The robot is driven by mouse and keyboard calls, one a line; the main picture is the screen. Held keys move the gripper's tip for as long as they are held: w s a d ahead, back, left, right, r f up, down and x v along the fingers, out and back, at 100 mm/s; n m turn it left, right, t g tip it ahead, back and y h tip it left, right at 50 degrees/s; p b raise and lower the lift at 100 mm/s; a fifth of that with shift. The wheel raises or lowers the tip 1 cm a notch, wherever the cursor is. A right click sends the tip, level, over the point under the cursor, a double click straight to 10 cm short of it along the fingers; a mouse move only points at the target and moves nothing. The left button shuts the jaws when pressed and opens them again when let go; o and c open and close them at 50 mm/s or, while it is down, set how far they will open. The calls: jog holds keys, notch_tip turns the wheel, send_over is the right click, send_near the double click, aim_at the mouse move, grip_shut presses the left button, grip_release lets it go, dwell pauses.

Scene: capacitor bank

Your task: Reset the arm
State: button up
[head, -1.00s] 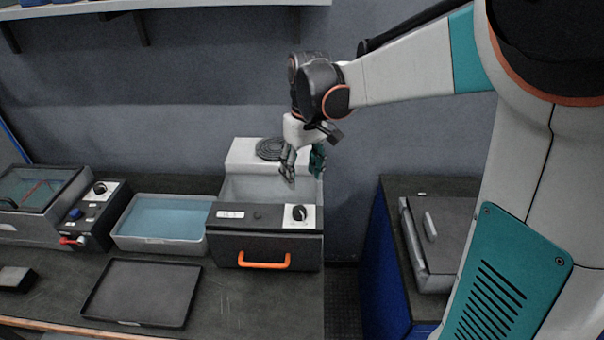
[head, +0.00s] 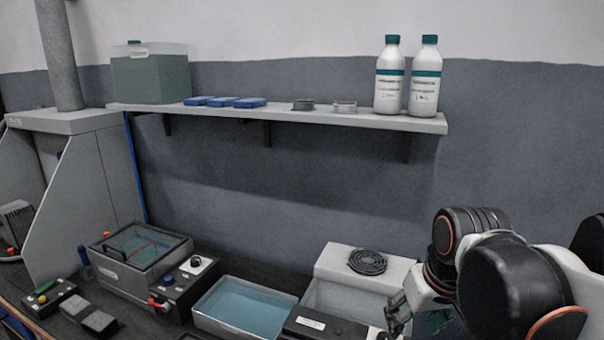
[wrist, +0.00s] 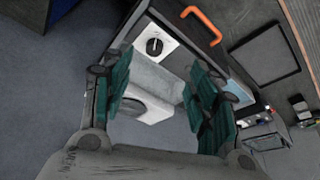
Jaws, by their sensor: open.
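My arm is folded at the right edge of the head view. The fingertips are partly cut off or dark there.
A tray of blue liquid (head: 243,306) and a clear-lidded box (head: 140,247) stand left of the machine. A wall shelf (head: 290,115) holds two white bottles (head: 389,80), blue packs and a lidded tub (head: 150,75). The wall space below the shelf is clear.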

jog(key=s+f+m+t, duration=0.1)
jog(key=s+t, duration=0.2)
jog(key=s, duration=0.4)
jog(key=shift+s+f, duration=0.2)
jog(key=shift+s, duration=0.1)
jog(key=shift+a, duration=0.1)
dwell(0.6)
